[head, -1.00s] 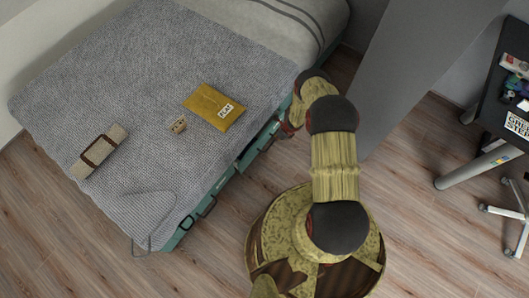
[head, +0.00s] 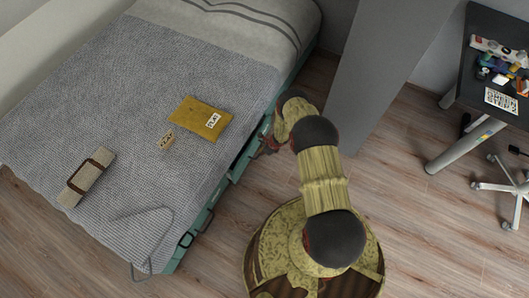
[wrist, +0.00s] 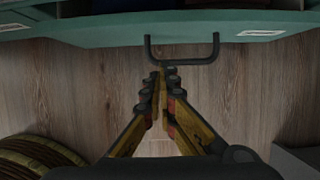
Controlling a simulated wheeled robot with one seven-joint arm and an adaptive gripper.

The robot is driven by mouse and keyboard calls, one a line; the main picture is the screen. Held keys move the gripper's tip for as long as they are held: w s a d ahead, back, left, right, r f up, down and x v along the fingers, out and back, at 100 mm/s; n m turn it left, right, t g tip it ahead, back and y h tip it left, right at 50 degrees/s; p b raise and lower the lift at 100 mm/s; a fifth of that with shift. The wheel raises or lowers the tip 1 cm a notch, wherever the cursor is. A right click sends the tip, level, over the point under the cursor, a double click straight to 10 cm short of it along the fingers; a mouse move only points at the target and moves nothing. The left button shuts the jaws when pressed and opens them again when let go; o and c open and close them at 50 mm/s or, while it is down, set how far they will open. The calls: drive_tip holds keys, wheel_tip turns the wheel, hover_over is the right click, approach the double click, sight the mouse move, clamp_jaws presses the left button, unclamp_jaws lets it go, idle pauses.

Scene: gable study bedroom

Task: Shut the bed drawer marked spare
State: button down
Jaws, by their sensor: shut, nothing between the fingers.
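The teal bed drawer front (wrist: 105,30) spans the top of the wrist view, with a dark bar handle (wrist: 183,60) and a pale label plate (wrist: 262,33) at right. The plate's writing is too small to read, so I cannot confirm it says spare. Dark contents show behind the front's top edge, so this drawer stands at least partly open. My gripper (wrist: 162,72) is shut and empty, its tips at the handle's left part; contact is unclear. In the head view my gripper (head: 264,148) is beside the bed's teal side, partly hidden by my arm.
Another drawer handle (head: 198,238) sits nearer the bed's foot. A grey column (head: 385,75) and desk (head: 478,60) stand right.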

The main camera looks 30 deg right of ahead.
drive_tip(key=w+a+f+b, duration=0.2)
drive_tip(key=w+f, duration=0.1)
drive_tip(key=shift+w+a+b, duration=0.1)
drive_tip(key=shift+b, duration=0.25)
drive_tip(key=shift+w+a+r, duration=0.1)
drive_tip(key=shift+w+a, duration=0.3)
drive_tip(key=shift+w, duration=0.15)
